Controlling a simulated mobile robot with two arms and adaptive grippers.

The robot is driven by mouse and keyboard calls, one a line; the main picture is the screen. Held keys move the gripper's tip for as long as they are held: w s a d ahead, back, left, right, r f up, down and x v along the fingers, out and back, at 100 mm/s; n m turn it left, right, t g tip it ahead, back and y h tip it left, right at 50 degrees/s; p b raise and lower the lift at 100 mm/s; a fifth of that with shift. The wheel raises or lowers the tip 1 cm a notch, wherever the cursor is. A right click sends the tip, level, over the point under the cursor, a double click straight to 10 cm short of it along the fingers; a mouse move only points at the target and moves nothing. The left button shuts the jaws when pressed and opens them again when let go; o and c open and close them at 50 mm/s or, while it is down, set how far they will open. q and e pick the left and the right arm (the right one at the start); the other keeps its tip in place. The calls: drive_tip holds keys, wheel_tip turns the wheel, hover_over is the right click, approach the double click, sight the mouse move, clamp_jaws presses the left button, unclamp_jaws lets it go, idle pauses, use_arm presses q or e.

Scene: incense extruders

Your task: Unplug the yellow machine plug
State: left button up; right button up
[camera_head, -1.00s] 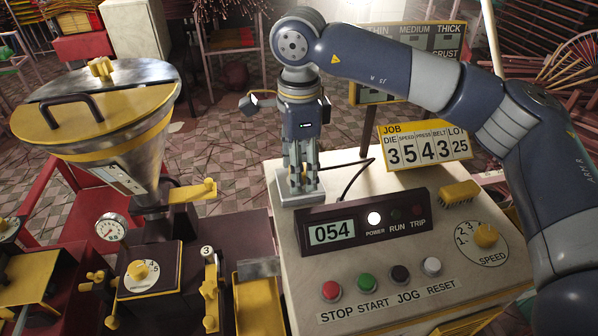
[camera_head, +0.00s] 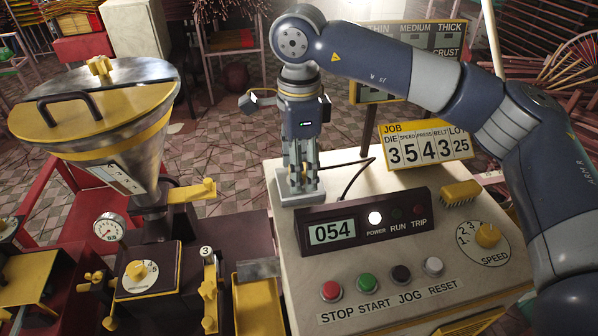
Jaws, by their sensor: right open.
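My right gripper (camera_head: 302,180) points down, fingers apart, over a light grey block (camera_head: 312,197) at the back left corner of the control console. The fingers cover most of what stands on the block. I cannot make out the yellow plug; it may be hidden behind or between the fingers. A black cable (camera_head: 352,182) runs over the console top toward the block, behind the dark display unit. I cannot tell whether the fingers touch anything. My left gripper is not in view.
The console (camera_head: 300,270) carries a display unit (camera_head: 365,221) close in front of the gripper, buttons, a speed knob (camera_head: 488,235) and a yellow ribbed piece (camera_head: 461,191). A job sign (camera_head: 425,145) stands behind. A hopper machine (camera_head: 150,130) stands left.

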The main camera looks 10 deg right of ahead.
clamp_jaws()
drive_tip(key=shift+r, duration=0.15)
drive_tip(key=shift+r+p, duration=1.6)
drive_tip(key=shift+r, duration=1.3)
